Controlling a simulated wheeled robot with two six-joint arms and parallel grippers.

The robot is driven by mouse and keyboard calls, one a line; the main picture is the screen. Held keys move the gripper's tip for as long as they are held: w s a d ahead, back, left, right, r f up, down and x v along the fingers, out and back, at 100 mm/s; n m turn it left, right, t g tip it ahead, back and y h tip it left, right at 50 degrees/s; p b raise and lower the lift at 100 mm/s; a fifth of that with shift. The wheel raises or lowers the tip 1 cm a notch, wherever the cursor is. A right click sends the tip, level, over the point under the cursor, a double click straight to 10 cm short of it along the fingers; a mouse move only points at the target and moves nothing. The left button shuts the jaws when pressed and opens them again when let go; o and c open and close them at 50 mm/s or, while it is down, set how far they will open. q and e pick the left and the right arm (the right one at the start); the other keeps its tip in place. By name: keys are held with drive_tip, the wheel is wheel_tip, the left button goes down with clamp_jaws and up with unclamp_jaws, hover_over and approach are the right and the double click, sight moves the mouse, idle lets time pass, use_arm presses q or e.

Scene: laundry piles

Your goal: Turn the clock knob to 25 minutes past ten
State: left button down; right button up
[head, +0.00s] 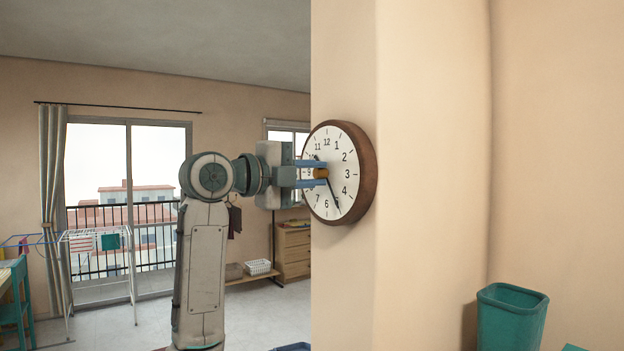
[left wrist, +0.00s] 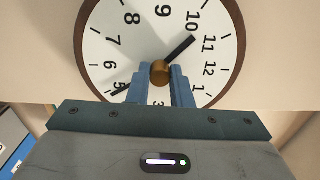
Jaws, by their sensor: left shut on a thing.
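A round wall clock (head: 358,173) with a brown rim and white face hangs on the beige wall; it also fills the top of the left wrist view (left wrist: 110,20). A small brass-coloured knob (left wrist: 160,73) sticks out from the middle of its face. My left gripper (head: 321,173) reaches in from the left, its blue fingers shut on the knob, one on each side. The short hand (left wrist: 182,48) points between 10 and 11. The longer hand (head: 334,198) points at about the 5. Fingers hide some numerals. My right gripper is in neither view.
The wall corner stands close beside the clock, with open room to its left. A teal bin (head: 512,318) stands low at the right. A drying rack (head: 100,262), a wooden drawer unit (head: 293,253) and a white basket (head: 258,267) are farther back.

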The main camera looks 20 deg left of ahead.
use_arm(q)
drive_tip(key=shift+m, duration=0.4)
drive_tip(key=c, duration=1.3)
unclamp_jaws()
drive_tip(key=shift+s+a, duration=0.1)
drive_tip(key=b+v, duration=0.5)
drive_tip(key=v, duration=0.5)
drive_tip(key=shift+s+a, duration=0.2)
drive_tip(key=shift+s, duration=0.05)
